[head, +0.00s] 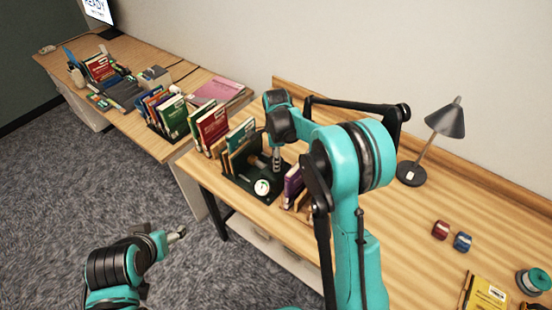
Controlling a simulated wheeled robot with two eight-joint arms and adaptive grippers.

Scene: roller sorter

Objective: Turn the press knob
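A dark green press (236,180) stands on the wooden table with books upright against it. A round white knob-like part (262,187) with a small green mark is on its front; I cannot tell for sure that this is the press knob. My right gripper (277,160) points down over the press, just behind and above the white part. Its fingers are small, and I cannot tell whether they are open or touch anything. My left gripper (178,236) is low over the carpet, apart from the table; its finger state is unclear.
Books (212,126) stand left of the press and a purple book (293,182) stands right of it. A lamp (411,174), red (440,230) and blue (462,241) small items, a yellow book (486,295) and a teal spool (533,281) are at right.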

